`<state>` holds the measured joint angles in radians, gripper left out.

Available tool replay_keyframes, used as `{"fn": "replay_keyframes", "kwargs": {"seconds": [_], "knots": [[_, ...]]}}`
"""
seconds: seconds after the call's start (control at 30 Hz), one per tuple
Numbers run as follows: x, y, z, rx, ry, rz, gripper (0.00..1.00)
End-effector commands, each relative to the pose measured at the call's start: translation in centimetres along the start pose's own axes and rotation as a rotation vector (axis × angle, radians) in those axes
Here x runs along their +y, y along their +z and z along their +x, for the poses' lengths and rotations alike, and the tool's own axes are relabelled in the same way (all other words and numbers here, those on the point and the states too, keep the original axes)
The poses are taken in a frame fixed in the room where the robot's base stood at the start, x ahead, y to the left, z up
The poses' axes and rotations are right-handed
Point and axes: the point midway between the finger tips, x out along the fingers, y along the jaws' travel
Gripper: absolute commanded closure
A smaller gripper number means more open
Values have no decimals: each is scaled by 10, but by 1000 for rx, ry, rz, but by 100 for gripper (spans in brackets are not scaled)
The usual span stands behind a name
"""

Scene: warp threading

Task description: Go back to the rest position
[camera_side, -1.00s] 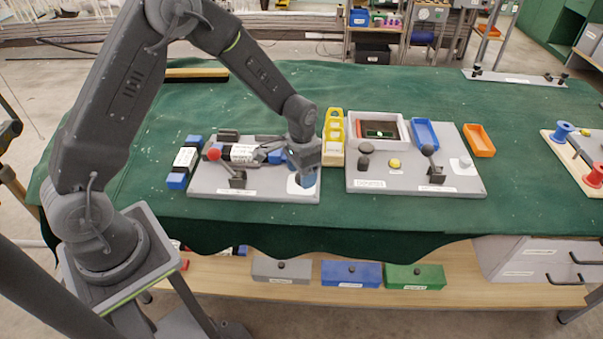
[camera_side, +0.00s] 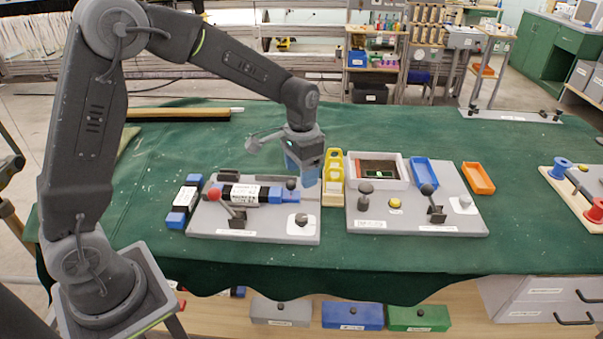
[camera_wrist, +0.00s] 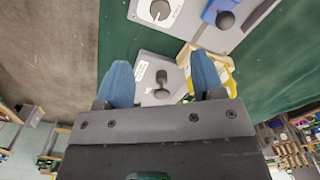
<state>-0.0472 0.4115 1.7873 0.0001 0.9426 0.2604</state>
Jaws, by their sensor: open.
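My gripper (camera_side: 302,168) has blue fingers and is raised in the air above the right part of the left grey board (camera_side: 262,237). In the wrist view it (camera_wrist: 162,85) shows its two blue fingers apart with nothing between them. A black-and-white labelled block with blue ends (camera_side: 244,193) lies in the fixture on that board. A red-knobbed lever (camera_side: 215,195) stands at its left, and a white pad with a dark knob (camera_side: 301,223) lies near its front right corner. My gripper touches none of these.
A similar blue-ended block (camera_side: 182,207) lies left of the board. A yellow holder (camera_side: 334,172) stands close right of my gripper. The right board (camera_side: 415,226) bears a framed box (camera_side: 378,171), a blue tray (camera_side: 424,173) and a black-knobbed lever (camera_side: 429,190).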

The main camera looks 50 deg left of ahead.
Motion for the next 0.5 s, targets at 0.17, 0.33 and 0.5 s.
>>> {"fn": "replay_keyframes", "kwargs": {"seconds": [0.17, 0.33, 0.5], "knots": [[1, 1, -3, 6, -2, -2, 38], [8, 21, -37, 64, -16, -24, 38], [23, 65, -83, 163, -35, -67, 38]]}}
